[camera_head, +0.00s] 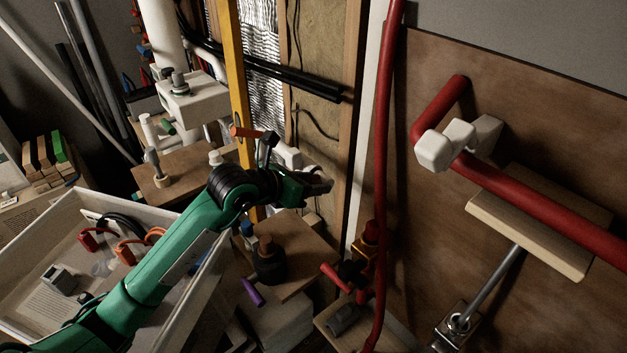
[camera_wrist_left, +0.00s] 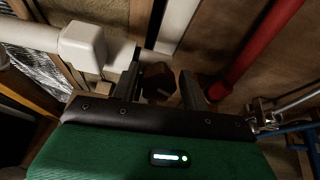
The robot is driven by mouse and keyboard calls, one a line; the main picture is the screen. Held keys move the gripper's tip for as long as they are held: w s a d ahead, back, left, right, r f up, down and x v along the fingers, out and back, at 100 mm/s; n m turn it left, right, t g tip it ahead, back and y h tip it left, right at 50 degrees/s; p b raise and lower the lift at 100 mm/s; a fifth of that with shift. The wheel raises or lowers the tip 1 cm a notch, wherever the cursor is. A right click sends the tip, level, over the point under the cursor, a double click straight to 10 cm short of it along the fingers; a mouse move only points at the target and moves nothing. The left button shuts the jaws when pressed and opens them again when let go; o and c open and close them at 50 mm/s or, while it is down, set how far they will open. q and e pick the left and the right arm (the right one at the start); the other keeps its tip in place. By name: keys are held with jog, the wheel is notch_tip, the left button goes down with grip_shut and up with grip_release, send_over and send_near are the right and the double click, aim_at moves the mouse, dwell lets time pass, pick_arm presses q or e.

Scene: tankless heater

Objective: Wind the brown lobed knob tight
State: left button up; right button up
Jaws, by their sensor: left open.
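In the left wrist view a brown, faceted block that looks like the lobed knob (camera_wrist_left: 156,79) lies beyond and between the two fingers of my left gripper (camera_wrist_left: 161,84). It is dark, and I cannot tell how far off it is or whether a finger touches it. In the head view my left gripper (camera_head: 318,185) is open and points right, in front of the wooden wall frame. I cannot make out the knob clearly there; the gripper may hide it. My right gripper is not in view.
A red vertical pipe (camera_head: 381,160) stands to the right of the gripper. A yellow post (camera_head: 238,75) and white pipework stand behind. A white bin (camera_head: 40,222) with fittings lies at lower left. A black fitting (camera_head: 269,266) stands on a wooden block below the gripper.

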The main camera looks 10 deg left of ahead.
pick_arm(q)
jog(key=shift+n+p, duration=0.3)
jog(key=shift+n, duration=0.7)
jog(key=shift+a, duration=0.1)
jog(key=n+p, duration=0.3)
jog(key=n, duration=0.1)
jog(key=shift+r, duration=0.2)
jog(key=shift+f+n+p, duration=0.1)
jog(key=shift+n+p, duration=0.65)
jog(key=shift+n, duration=0.15)
jog(key=shift+w+f, duration=0.1)
jog(key=shift+f, duration=0.05)
